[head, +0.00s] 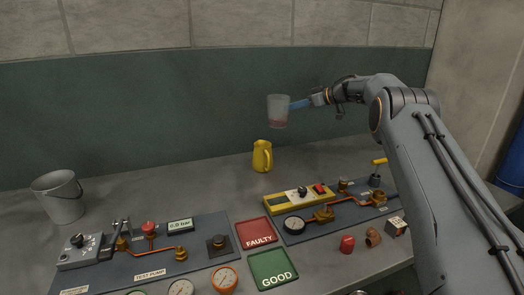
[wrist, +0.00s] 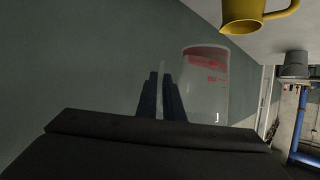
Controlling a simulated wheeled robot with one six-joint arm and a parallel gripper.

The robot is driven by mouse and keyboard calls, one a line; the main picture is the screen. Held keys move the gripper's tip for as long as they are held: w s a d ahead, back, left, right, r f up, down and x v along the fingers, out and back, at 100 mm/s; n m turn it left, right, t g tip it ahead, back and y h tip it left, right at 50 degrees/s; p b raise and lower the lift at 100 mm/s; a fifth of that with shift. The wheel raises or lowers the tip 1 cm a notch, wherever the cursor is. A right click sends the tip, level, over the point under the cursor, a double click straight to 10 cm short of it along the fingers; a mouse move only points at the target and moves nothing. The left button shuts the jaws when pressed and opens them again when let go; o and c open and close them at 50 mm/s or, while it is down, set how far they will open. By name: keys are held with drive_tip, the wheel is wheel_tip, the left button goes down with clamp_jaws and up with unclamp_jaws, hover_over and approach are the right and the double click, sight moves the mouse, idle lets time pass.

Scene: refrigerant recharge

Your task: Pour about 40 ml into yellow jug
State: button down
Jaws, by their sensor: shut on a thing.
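A clear beaker (head: 278,111) with a little reddish liquid at its bottom is held in the air by my gripper (head: 308,102). The gripper is shut on the beaker's right side, and the beaker looks about upright. In the wrist view the beaker (wrist: 207,85) shows beyond the dark fingers (wrist: 160,95), with red marks and liquid near its base. The yellow jug (head: 262,156) stands upright on the bench, below and slightly left of the beaker, apart from it. The jug (wrist: 255,14) also shows at the top of the wrist view. Its inside is hidden.
A grey bucket (head: 60,199) stands at the left. A test pump panel (head: 150,262) and a second panel with valves (head: 330,222) lie in front. Red FAULTY (head: 256,233) and green GOOD (head: 272,269) trays lie between. The bench around the jug is clear.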

drive_tip(key=shift+w+f+b, duration=0.7)
drive_tip(key=shift+f+b, duration=1.6)
drive_tip(key=shift+f, duration=0.1)
drive_tip(key=shift+w+f+b, duration=0.65)
drive_tip(key=shift+f+b, duration=1.65)
drive_tip(key=shift+f, duration=0.05)
drive_tip(key=shift+w+f+b, duration=0.7)
drive_tip(key=shift+f+b, duration=1.6)
drive_tip(key=shift+f, duration=0.1)
drive_tip(key=shift+s+d+r, duration=0.1)
